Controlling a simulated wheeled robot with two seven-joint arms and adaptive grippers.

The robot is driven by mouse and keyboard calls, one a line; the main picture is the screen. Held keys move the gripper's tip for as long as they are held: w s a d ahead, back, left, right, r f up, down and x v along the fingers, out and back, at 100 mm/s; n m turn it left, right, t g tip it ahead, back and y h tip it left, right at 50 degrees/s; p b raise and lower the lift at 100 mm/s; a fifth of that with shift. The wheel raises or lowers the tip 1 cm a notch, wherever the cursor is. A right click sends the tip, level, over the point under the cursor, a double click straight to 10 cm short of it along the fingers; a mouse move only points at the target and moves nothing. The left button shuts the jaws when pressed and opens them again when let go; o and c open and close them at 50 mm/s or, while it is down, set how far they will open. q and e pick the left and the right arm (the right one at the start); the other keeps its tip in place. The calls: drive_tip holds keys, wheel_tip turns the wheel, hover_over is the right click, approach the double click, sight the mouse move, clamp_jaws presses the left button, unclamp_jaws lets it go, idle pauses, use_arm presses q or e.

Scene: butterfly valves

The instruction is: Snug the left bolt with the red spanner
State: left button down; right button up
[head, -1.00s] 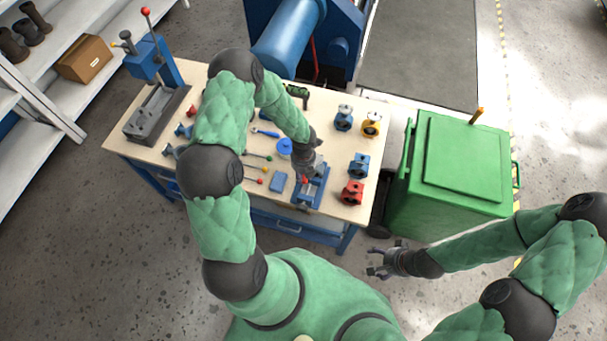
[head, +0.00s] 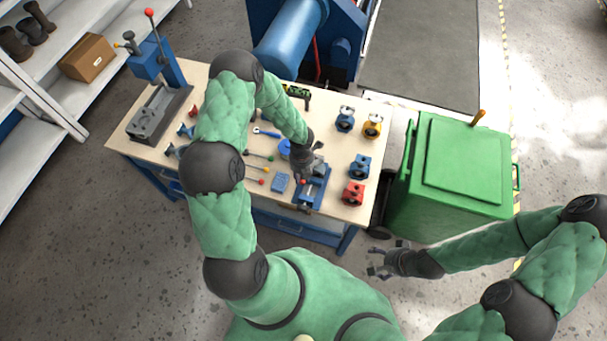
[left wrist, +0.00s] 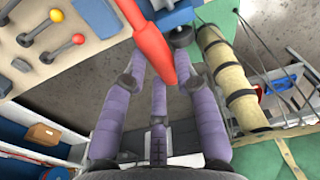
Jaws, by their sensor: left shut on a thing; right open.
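The red spanner (left wrist: 153,48) shows in the left wrist view, running from the fingers up to the blue fixture. My left gripper (head: 303,178) is shut on it, low over the left side of the blue fixture (head: 314,194) at the table's front. In the left wrist view the gripper's fingers (left wrist: 152,85) surround the spanner's near end. Part of the fixture (left wrist: 172,14) shows at the top there. The left bolt is not clearly visible, and I cannot tell whether the spanner's head is on it. My right gripper (head: 380,262) is open and empty, off the table to the right.
On the wooden table (head: 340,205), blue, yellow and red valves stand right of the fixture. Levers with coloured balls (head: 262,182) and a blue box (head: 279,183) lie to its left. A press (head: 155,105) stands at the far left. A green bin (head: 455,170) stands right of the table.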

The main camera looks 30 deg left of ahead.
use_arm(q)
drive_tip(key=shift+s+f, duration=0.1)
drive_tip(key=shift+s, duration=0.1)
drive_tip(key=shift+s+a+m+p, duration=0.15)
drive_tip(key=shift+a+m+p, duration=1.45)
drive_tip(key=shift+m, duration=0.2)
drive_tip(key=shift+w+a+m+p, duration=0.2)
drive_tip(key=shift+a+m+p, duration=0.8)
drive_tip(key=shift+m+p, duration=0.2)
drive_tip(key=shift+a, duration=0.1)
drive_tip(key=shift+w+a+m+p, duration=0.35)
drive_tip(key=shift+a+m, duration=0.55)
drive_tip(key=shift+m, duration=0.3)
